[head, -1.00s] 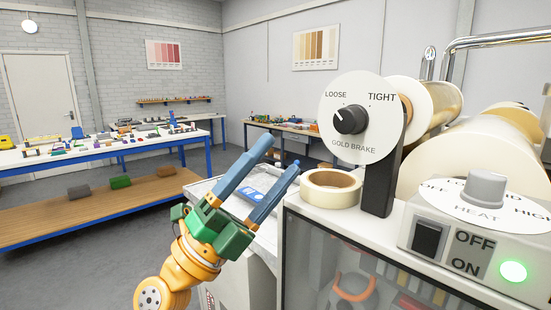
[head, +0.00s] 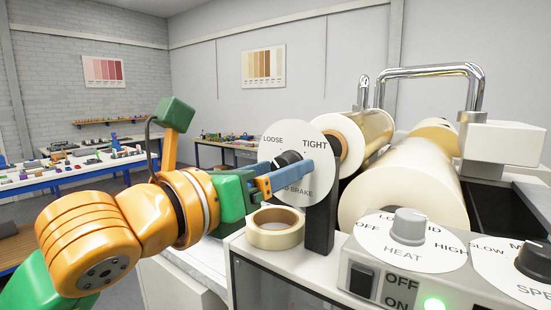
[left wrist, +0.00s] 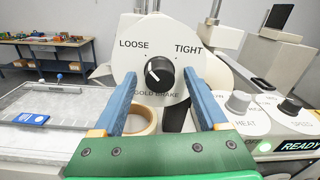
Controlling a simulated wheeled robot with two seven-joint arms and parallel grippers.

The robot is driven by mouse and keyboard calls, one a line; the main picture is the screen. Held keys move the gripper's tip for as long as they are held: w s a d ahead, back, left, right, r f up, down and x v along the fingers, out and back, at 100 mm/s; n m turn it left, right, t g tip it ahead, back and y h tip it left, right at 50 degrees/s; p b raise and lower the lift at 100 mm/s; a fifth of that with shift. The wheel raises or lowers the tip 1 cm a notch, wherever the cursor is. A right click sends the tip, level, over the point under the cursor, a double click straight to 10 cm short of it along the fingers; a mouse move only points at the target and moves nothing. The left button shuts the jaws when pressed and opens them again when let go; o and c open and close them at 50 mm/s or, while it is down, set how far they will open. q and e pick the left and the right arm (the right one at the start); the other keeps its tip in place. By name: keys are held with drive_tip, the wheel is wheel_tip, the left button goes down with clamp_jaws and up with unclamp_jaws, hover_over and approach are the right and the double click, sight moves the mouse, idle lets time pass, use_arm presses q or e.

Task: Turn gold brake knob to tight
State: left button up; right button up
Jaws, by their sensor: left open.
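The gold brake knob (head: 287,158) is a black round knob on a white dial plate (head: 296,136) marked LOOSE at left and TIGHT at right. In the left wrist view, the knob (left wrist: 160,73) has a white pointer line aimed up-left, toward LOOSE. My left gripper (head: 287,172) is at the dial in the head view, one blue finger partly covering the knob and lettering. In the left wrist view, its two fingers (left wrist: 162,92) are wide apart, one on each side of the knob. Contact with the knob cannot be seen. My right gripper is in neither view.
A tape roll (head: 276,228) sits on the machine just below the dial. A heat knob (head: 409,223) and a lit green button (head: 433,304) are on the panel at right. Large film rolls (head: 398,185) stand behind.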

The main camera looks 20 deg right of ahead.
use_arm(q)
drive_tip(key=shift+a, duration=0.1)
drive_tip(key=shift+a, duration=0.1)
drive_tip(key=shift+c, duration=1.4)
drive_tip(key=shift+s, duration=0.1)
clamp_jaws()
drive_tip(key=shift+s+m+y+b, duration=0.1)
drive_tip(key=shift+m+y+b, duration=0.3)
drive_tip(key=shift+m+b, duration=5.15)
drive_tip(key=m+p, duration=0.6)
drive_tip(key=shift+m, duration=0.35)
